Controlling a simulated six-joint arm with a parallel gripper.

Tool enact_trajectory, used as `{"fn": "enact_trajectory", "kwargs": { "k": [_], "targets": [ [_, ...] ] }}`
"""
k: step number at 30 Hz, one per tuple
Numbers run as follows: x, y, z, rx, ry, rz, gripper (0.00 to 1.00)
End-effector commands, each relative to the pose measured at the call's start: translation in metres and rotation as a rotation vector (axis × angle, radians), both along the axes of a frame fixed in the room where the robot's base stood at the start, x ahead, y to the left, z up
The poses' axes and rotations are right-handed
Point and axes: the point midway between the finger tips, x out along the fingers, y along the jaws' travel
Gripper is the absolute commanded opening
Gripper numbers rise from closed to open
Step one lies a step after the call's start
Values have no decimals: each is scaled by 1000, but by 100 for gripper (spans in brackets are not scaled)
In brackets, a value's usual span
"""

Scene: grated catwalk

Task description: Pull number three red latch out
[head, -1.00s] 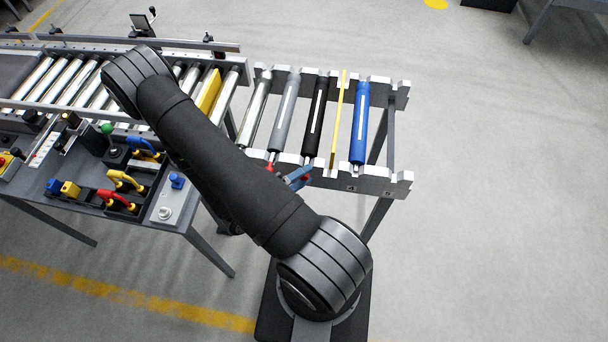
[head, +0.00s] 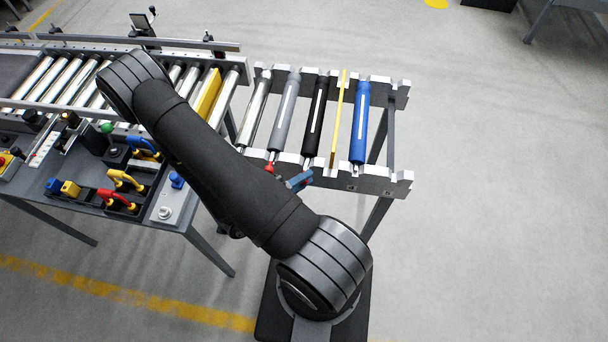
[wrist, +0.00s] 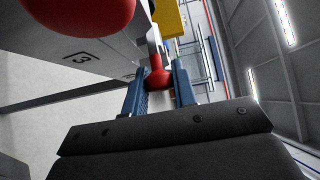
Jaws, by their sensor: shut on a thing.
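My gripper (head: 299,181), with blue fingers, is at the near side of the roller rack's front rail (head: 345,180). In the wrist view its fingers (wrist: 160,72) are closed on either side of a red latch knob (wrist: 158,79). Another red knob (wrist: 85,14) is large and close at the top left of the wrist view, outside the fingers. A black number 3 (wrist: 80,58) is on the grey rail face between the two knobs. A mark near the held knob is too small to read. In the head view a red knob (head: 269,168) shows left of my gripper.
The rack holds a grey roller (head: 284,110), a black roller (head: 315,120), a yellow bar (head: 338,118) and a blue roller (head: 360,122). A conveyor with a yellow piece (head: 208,94) and a bench with coloured handles (head: 120,180) stand left. The floor to the right is clear.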

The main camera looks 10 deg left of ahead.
Motion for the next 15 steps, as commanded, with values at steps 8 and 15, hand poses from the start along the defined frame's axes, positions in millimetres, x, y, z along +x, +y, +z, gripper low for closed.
{"fn": "enact_trajectory", "kwargs": {
  "k": [8,15],
  "targets": [
    [-12,0,0,1,-1,0,3],
    [-12,0,0,1,1,-1,45]
  ]
}}
